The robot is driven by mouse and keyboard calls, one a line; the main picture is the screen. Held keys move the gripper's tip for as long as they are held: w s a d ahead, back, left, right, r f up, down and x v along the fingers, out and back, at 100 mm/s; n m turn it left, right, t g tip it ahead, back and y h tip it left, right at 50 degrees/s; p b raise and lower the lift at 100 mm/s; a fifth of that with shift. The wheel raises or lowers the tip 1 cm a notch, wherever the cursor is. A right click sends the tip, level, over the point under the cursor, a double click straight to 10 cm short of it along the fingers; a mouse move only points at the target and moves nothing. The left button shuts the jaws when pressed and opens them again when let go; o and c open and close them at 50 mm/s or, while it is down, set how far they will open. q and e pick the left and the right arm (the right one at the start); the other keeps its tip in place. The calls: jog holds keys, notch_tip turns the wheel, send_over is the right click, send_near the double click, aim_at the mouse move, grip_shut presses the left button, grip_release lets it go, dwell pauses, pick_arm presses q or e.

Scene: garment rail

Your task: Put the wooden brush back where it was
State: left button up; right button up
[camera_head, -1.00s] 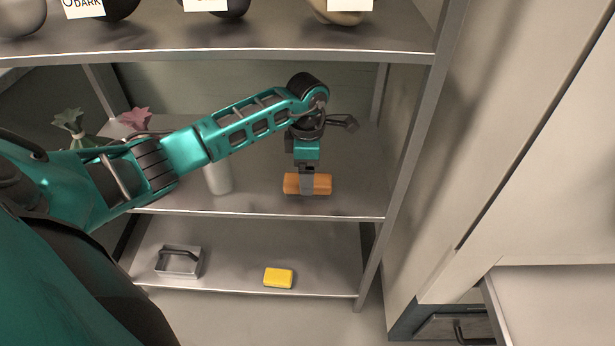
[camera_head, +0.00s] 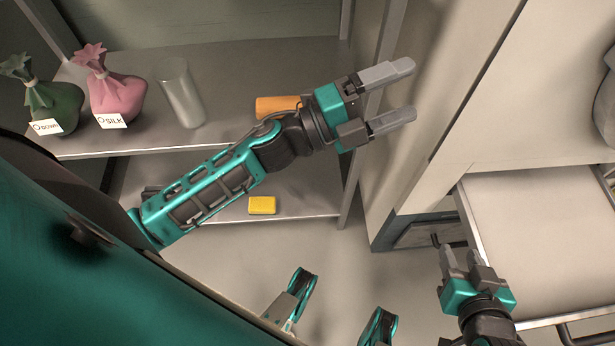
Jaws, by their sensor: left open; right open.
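The wooden brush (camera_head: 276,105), an orange-brown block, lies on the middle shelf (camera_head: 235,75) of the rack, right of the clear cylinder. Its right end is partly hidden behind my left arm. My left gripper (camera_head: 404,92) is open and empty, apart from the brush, to its right and in front of the rack's right side. Its fingers point right. My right gripper (camera_head: 461,257) is open and empty at the lower right, beside the open drawer.
A green sack (camera_head: 50,105), a pink sack (camera_head: 116,95) and a clear cylinder (camera_head: 181,95) stand left on the same shelf. A yellow sponge-like block (camera_head: 262,205) lies on the shelf below. An open drawer (camera_head: 545,240) juts out at right.

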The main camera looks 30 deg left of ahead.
pick_arm(q)
jog(key=a+f+n+t+y, duration=0.2)
jog(key=a+f+n+y, duration=0.55)
jog(key=n, duration=0.65)
jog(key=s+a+f+n+g+y, duration=0.1)
jog(key=s+f+n+g+y, duration=0.4)
jog(key=s+f+n, duration=0.4)
notch_tip(320, 180, down, 4)
jog(key=shift+s+a+r+g, duration=0.2)
jog(key=shift+s+g, duration=0.1)
jog(key=shift+s, duration=0.2)
